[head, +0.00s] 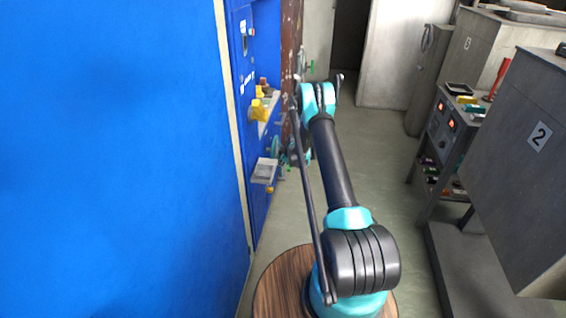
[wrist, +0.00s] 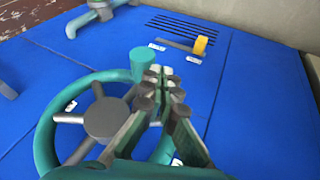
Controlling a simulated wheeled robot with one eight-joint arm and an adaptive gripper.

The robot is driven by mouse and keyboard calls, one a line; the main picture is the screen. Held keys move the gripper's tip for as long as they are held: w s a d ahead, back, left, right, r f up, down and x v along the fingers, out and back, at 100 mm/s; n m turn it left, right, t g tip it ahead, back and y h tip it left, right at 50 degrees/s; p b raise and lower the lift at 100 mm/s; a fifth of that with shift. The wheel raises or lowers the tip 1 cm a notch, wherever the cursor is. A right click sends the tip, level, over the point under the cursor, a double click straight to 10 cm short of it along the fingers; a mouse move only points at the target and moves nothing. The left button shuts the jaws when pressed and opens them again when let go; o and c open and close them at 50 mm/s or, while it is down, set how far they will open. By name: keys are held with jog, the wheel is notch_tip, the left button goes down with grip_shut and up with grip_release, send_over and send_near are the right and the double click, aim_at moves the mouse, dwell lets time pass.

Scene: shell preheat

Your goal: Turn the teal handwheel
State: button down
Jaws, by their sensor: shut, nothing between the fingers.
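The teal handwheel (wrist: 52,118) fills the left and lower middle of the wrist view. It has a grey hub (wrist: 107,119), several thin spokes and an upright teal knob (wrist: 143,64) on its far rim. In the head view the wheel (head: 275,146) is small on the blue panel. My gripper (wrist: 164,77) is shut and empty, with its fingertips beside the knob, to its right in the wrist view. I cannot tell whether the fingers touch the knob or rim. The fingers hide the right part of the wheel. In the head view my arm mostly hides the gripper.
The blue panel (wrist: 265,97) carries a yellow handle (wrist: 200,46), vent slots and white labels. In the head view, a grey cabinet marked 2 (head: 520,150) and a shelf cart (head: 445,140) stand right; floor between is clear.

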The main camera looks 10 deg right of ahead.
jog(key=shift+w+f, duration=0.1)
jog(key=shift+f, duration=0.05)
jog(key=shift+w+d+f, duration=0.1)
jog(key=shift+w+f, duration=0.1)
jog(key=shift+w, duration=0.25)
